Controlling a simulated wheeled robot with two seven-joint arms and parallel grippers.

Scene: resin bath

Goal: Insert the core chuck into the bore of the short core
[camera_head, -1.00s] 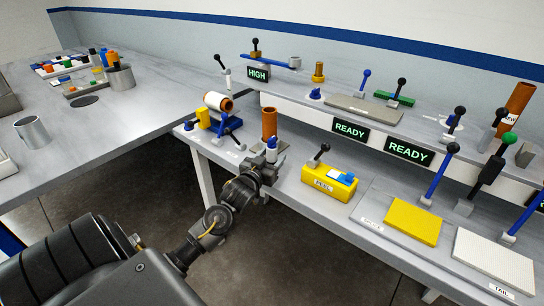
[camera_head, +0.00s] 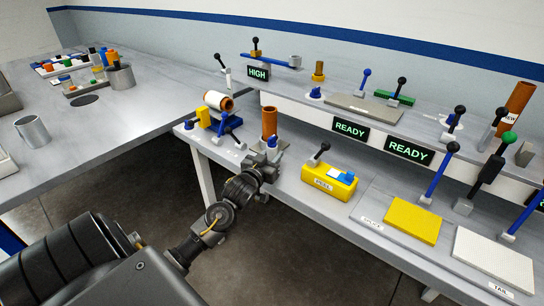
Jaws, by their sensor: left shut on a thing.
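A brown short core (camera_head: 269,119) stands upright on the lower bench, its open top facing up. My left gripper (camera_head: 267,157) is in front of its base, shut on the core chuck (camera_head: 272,142), a small blue piece with a rounded top. The chuck overlaps the lower part of the core in the picture; I cannot tell whether they touch. The chuck is not seen in the bore, and its lower part is hidden by the fingers. My right gripper is not in view.
A roll with a white wrap (camera_head: 216,101) rests on a blue stand left of the core. A yellow box (camera_head: 329,181) with a black-knobbed lever stands to the right. A similar blue piece (camera_head: 315,93) sits on the upper shelf. Bare bench lies between core and yellow box.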

